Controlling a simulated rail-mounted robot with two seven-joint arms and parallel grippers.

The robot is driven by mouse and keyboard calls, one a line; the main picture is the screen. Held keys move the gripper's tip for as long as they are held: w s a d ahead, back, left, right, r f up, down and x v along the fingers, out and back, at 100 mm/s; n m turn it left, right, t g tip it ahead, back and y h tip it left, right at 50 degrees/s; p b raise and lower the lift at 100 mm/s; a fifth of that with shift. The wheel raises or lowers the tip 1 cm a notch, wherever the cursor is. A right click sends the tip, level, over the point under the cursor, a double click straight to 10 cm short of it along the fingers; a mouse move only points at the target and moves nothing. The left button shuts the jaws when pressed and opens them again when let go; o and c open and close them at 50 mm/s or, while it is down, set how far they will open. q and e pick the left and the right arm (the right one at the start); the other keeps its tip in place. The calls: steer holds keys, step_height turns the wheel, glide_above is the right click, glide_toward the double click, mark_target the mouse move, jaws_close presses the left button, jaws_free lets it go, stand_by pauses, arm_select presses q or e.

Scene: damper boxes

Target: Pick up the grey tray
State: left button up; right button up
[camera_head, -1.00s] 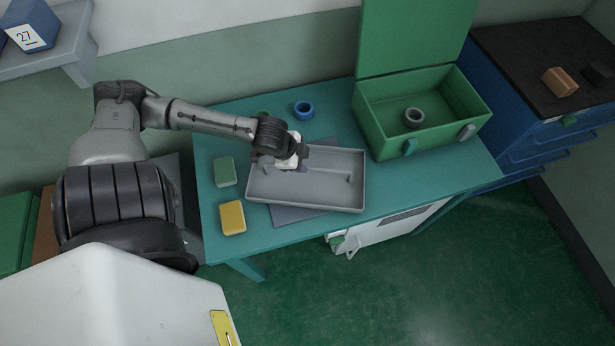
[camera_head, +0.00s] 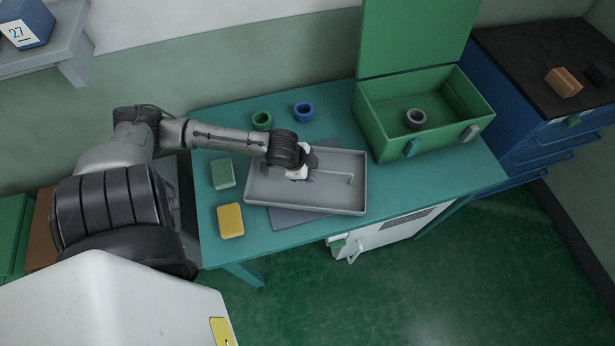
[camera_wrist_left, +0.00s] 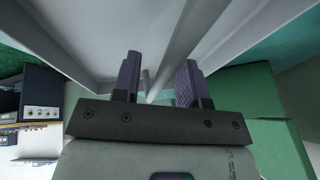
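The grey tray (camera_head: 258,189) is a shallow rectangular box with a low rim. It lies on the teal table, partly over a darker grey mat, and a thin bar runs along its inside. The wrist hides part of the tray's back wall in the head view. My right gripper is not in view.
A green block (camera_head: 222,173) and a yellow block (camera_head: 231,220) lie left of the tray. A green ring (camera_head: 262,120) and a blue ring (camera_head: 304,111) lie behind it. An open green box (camera_head: 376,136) with a grey ring (camera_head: 415,118) stands to the right.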

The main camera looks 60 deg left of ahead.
arm_select(q)
jaws_close()
stand_by(0.3)
steer(key=shift+r, duration=0.2)
